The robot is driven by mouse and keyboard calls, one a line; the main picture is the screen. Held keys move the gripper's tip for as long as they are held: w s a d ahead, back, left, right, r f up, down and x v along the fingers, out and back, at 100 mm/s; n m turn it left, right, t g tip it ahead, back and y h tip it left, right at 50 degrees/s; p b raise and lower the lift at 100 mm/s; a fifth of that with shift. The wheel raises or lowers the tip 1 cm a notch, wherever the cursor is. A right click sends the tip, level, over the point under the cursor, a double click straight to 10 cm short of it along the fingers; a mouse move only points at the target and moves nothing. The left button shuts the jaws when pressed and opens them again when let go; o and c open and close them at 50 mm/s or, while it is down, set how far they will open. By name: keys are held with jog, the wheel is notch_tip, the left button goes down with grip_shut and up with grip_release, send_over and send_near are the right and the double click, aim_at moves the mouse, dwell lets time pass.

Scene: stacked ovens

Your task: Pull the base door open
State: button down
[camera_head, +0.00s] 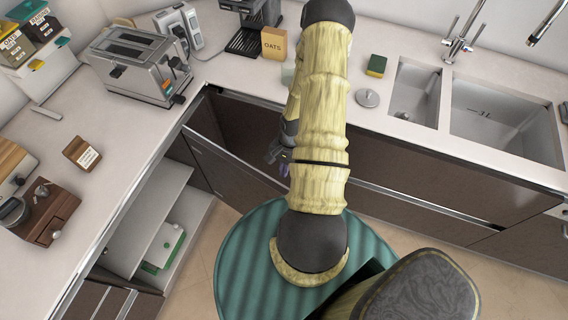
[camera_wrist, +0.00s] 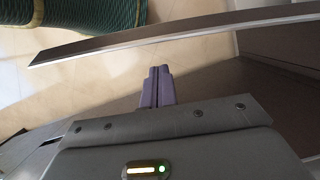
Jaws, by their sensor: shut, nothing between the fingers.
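In the head view, a dark brown base door (camera_head: 235,168) stands partly open at the counter corner, angled out from the cabinet front. A dark opening (camera_head: 245,122) shows behind it, under the counter. My gripper (camera_head: 284,168) is low beside the door's outer end, partly hidden by my arm. In the wrist view, my gripper's purple fingers (camera_wrist: 157,86) are shut and empty. They point toward a long dark panel with a pale edge (camera_wrist: 165,40), which looks like the door's edge, with a visible gap between.
An open shelf cabinet (camera_head: 150,225) with a green and white box (camera_head: 165,245) is at the left. Tiled floor (camera_head: 510,295) is bare at the lower right.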

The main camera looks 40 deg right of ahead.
jog(key=shift+s+a, duration=0.3)
jog(key=shift+a, duration=0.05)
jog(key=shift+r, duration=0.1)
jog(key=s+p+v, duration=0.1)
jog(key=p+v, duration=0.7)
jog(key=v, duration=0.2)
jog(key=shift+w, duration=0.3)
jog(key=shift+d, duration=0.1)
jog(key=shift+w, duration=0.1)
